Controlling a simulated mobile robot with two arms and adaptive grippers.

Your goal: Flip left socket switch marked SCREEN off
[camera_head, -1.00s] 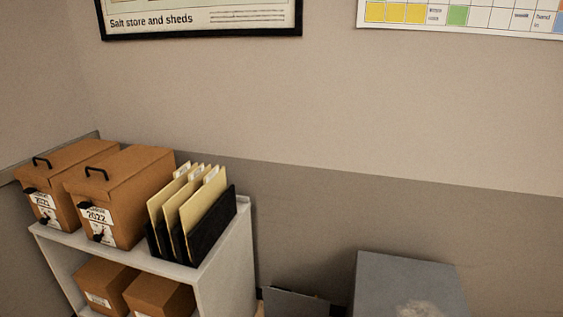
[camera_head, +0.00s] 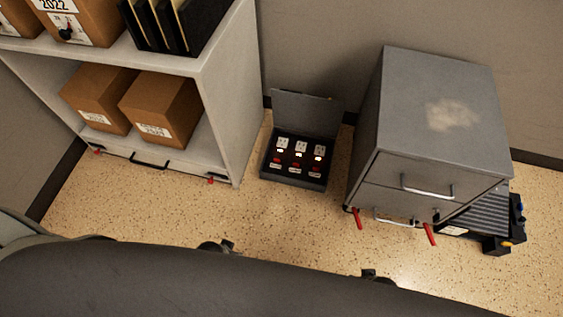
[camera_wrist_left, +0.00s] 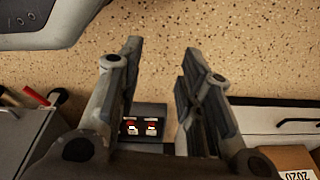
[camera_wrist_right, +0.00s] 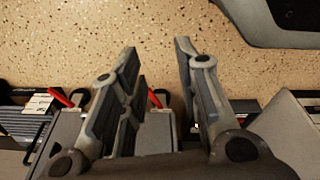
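A dark open floor box (camera_head: 297,178) with a raised lid stands on the floor between the shelf and the grey cabinet. Inside is a row of three white sockets, each with a red switch and a small label below. The left socket (camera_head: 282,143) has its red switch (camera_head: 277,160) beneath it; the labels are too small to read, and small lights glow by the sockets. Part of the box (camera_wrist_left: 152,110) shows beyond my left gripper (camera_wrist_left: 162,52), which is open and empty. My right gripper (camera_wrist_right: 156,50) is open and empty, pointing over the floor near the cabinet.
A white shelf (camera_head: 228,110) with cardboard boxes (camera_head: 160,108) is left of the floor box. A grey drawer cabinet (camera_head: 425,120) with red-tipped parts at its base is right of it. A dark ribbed device (camera_head: 485,215) lies beyond. Speckled floor in front is clear.

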